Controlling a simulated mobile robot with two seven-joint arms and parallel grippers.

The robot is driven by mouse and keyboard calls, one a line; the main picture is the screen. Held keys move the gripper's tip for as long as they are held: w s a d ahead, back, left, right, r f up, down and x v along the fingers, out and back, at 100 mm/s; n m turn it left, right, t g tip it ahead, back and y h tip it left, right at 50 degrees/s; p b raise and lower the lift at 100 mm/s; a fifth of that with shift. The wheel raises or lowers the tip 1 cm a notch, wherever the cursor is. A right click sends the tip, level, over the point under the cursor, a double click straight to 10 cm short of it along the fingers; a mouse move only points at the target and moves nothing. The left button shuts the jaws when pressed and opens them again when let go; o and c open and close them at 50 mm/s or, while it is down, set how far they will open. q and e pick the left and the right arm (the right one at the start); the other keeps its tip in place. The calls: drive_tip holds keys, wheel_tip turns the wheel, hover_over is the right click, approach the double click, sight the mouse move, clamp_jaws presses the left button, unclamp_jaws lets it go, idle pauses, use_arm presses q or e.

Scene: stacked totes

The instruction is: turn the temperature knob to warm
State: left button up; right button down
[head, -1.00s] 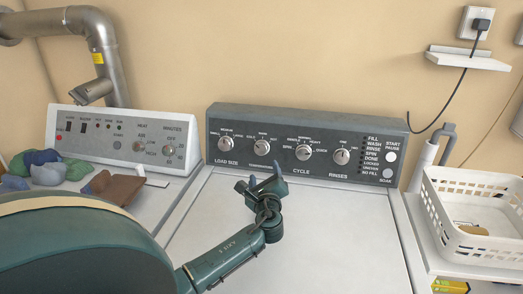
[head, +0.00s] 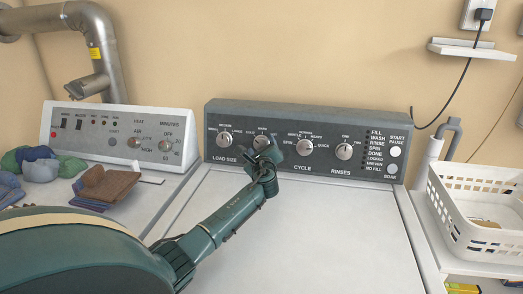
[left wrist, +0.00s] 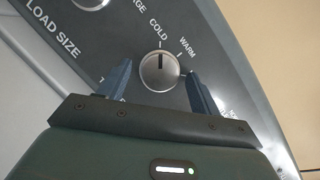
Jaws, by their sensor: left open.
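The temperature knob (left wrist: 160,71) is a round silver dial on the washer's dark panel. In the left wrist view its dark pointer line points up at the mark by COLD, with WARM printed to its right. In the head view the knob (head: 261,142) is second from the left and partly hidden by my gripper. My left gripper (head: 263,152) is open at the knob. In the left wrist view its two blue fingers (left wrist: 158,77) stand on either side of the knob, with gaps showing. My right gripper is in neither view.
The load size knob (head: 224,140) is to the left, the cycle knob (head: 304,147) and rinses knob (head: 344,151) to the right. The white washer lid (head: 320,225) is clear. A dryer panel (head: 120,133), folded cloths (head: 105,185) and a white basket (head: 480,210) flank it.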

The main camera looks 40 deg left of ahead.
use_arm(q)
drive_tip(key=shift+c, duration=0.3)
drive_tip(key=c, duration=0.9)
drive_tip(key=shift+m, duration=0.3)
drive_tip(key=m+t, duration=0.1)
drive_tip(key=m, duration=0.1)
drive_tip(key=m+t+h+p, duration=0.1)
drive_tip(key=m, duration=0.2)
drive_tip(key=shift+s+a+f, duration=0.1)
drive_tip(key=shift+s+a, duration=0.05)
drive_tip(key=shift+s+a+f+m+t+h, duration=0.1)
drive_tip(key=shift+m+t+h, duration=0.5)
drive_tip(key=shift+m, duration=1.15)
drive_tip(key=shift+a+m+t+h, duration=0.1)
drive_tip(key=shift+m+t+h, duration=0.45)
drive_tip(key=shift+m, duration=1.2)
drive_tip(key=o, duration=1)
drive_tip(key=shift+c, duration=0.2)
